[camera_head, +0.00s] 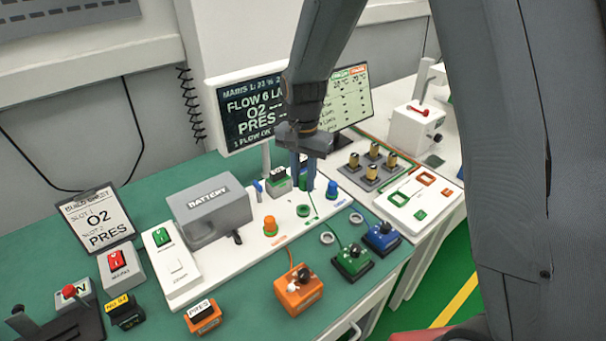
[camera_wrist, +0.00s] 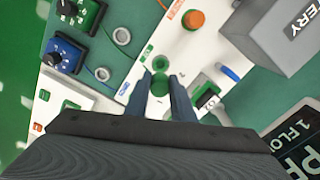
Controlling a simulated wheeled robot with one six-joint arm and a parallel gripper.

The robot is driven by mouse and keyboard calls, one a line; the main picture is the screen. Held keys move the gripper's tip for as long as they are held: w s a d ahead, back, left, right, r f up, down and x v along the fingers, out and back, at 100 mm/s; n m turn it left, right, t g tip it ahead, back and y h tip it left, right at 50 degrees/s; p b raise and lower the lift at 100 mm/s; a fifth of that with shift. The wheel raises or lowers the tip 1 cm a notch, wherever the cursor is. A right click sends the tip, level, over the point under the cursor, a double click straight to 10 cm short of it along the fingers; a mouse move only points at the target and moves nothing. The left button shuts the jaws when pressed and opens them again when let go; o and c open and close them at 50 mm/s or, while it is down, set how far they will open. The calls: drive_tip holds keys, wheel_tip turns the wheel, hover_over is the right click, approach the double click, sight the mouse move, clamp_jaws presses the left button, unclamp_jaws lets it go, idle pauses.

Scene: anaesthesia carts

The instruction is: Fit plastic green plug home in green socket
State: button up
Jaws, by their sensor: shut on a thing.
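My gripper (camera_head: 303,184) is above the white panel (camera_head: 290,236), its two blue fingers pointing down. In the wrist view, the fingers (camera_wrist: 168,84) are shut on the green plug (camera_wrist: 160,86). The fingers hide most of the plug in the head view. The green socket (camera_head: 303,210) is a green ring on the panel, just below and in front of the fingertips. It also shows in the wrist view (camera_wrist: 159,62), just beyond the plug. The plug appears beside the socket, not in it; its exact height is unclear.
An orange plug (camera_head: 270,226) and a blue plug (camera_head: 332,188) stand on the panel. A green box (camera_head: 352,262), a blue box (camera_head: 381,239) and an orange box (camera_head: 298,291) sit in front. The grey battery case (camera_head: 208,205) is at left, a display (camera_head: 250,110) behind.

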sight(302, 189)
drive_tip(key=shift+s+a, duration=0.1)
drive_tip(key=shift+a, duration=0.05)
drive_tip(key=shift+f+b, duration=1.15)
drive_tip(key=shift+f, duration=1.75)
drive_tip(key=shift+p, duration=0.55)
drive_tip(key=shift+f+b, duration=0.5)
drive_tip(key=shift+f, duration=0.55)
drive_tip(key=o, duration=1.1)
drive_tip(key=shift+r, duration=0.15)
drive_tip(key=shift+r+b, duration=1.1)
drive_tip(key=shift+r, duration=2.65)
